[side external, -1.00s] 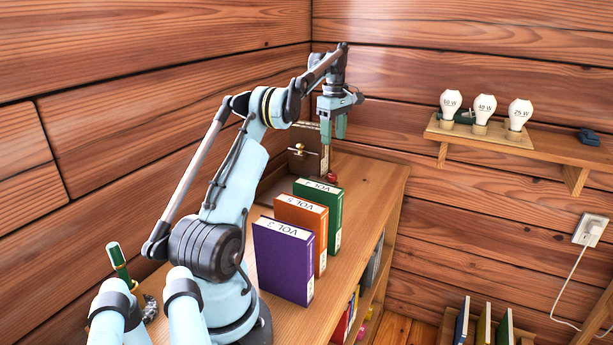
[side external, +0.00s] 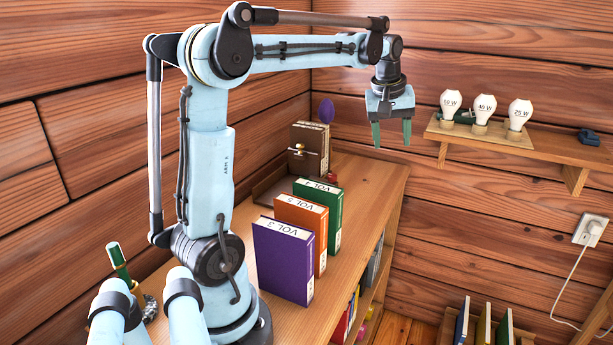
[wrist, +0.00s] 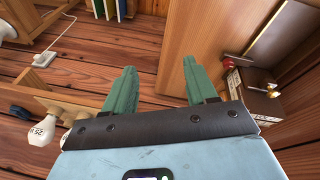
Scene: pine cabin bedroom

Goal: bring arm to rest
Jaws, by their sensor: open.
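My gripper (side external: 392,134) is open and empty in the side view, with its green fingers pointing down. It hangs in the air above the right edge of the cabinet top (side external: 372,190), to the left of the wall shelf. In the wrist view my gripper (wrist: 163,84) also shows its two green fingers apart, with nothing between them and the cabinet edge and floor beneath. My light blue arm is raised, with its upper link nearly upright and its forearm reaching level to the right.
Three books stand on the cabinet: purple (side external: 284,261), orange (side external: 301,236) and green (side external: 320,215). Behind them is a brown box (side external: 308,150) with a brass latch. A wall shelf (side external: 520,140) on the right holds three bulbs (side external: 484,107). The air around my gripper is clear.

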